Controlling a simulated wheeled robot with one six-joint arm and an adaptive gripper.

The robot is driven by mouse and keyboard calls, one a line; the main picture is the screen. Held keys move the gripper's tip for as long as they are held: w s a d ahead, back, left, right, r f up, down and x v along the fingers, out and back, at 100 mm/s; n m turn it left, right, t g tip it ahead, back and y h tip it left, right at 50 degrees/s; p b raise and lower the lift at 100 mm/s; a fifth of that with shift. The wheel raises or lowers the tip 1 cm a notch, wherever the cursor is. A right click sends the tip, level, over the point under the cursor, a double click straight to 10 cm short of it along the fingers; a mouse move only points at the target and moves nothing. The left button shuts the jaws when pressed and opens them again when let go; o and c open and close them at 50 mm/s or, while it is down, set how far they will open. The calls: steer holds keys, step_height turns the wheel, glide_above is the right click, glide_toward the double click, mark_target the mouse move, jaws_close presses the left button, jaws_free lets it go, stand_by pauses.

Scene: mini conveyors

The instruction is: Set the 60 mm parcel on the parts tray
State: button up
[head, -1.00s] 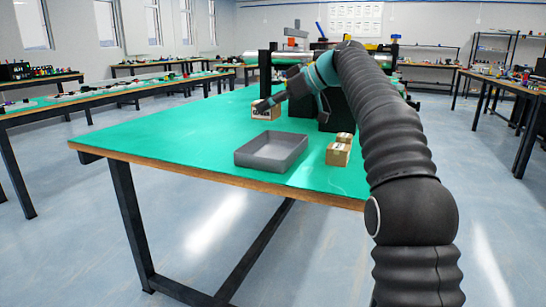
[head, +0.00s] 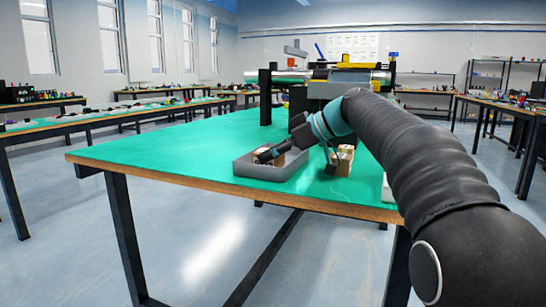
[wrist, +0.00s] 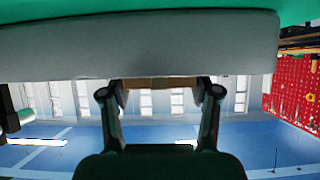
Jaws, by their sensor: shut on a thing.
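The brown cardboard parcel (head: 277,160) is held by my gripper (head: 268,154) within the outline of the grey parts tray (head: 263,174), near the bench's front edge. The fingers partly cover the parcel in the head view. In the wrist view my gripper (wrist: 160,95) has a finger on either side of the parcel (wrist: 160,83), of which a thin brown strip shows. The tray's grey wall (wrist: 140,45) hides the rest there. I cannot tell whether the parcel touches the tray floor.
Small cardboard parcels (head: 343,163) stand on the green bench (head: 190,147), just right of the tray and close to my arm. A conveyor (head: 350,77) stands at the back of the bench. The bench left of the tray is clear.

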steer(key=shift+f, duration=0.15)
steer(key=o, duration=1.2)
steer(key=shift+r, duration=0.35)
steer(key=p+v, duration=0.1)
steer(key=v, duration=1.1)
steer(key=shift+f+p, duration=0.25)
steer(key=shift+p, duration=0.05)
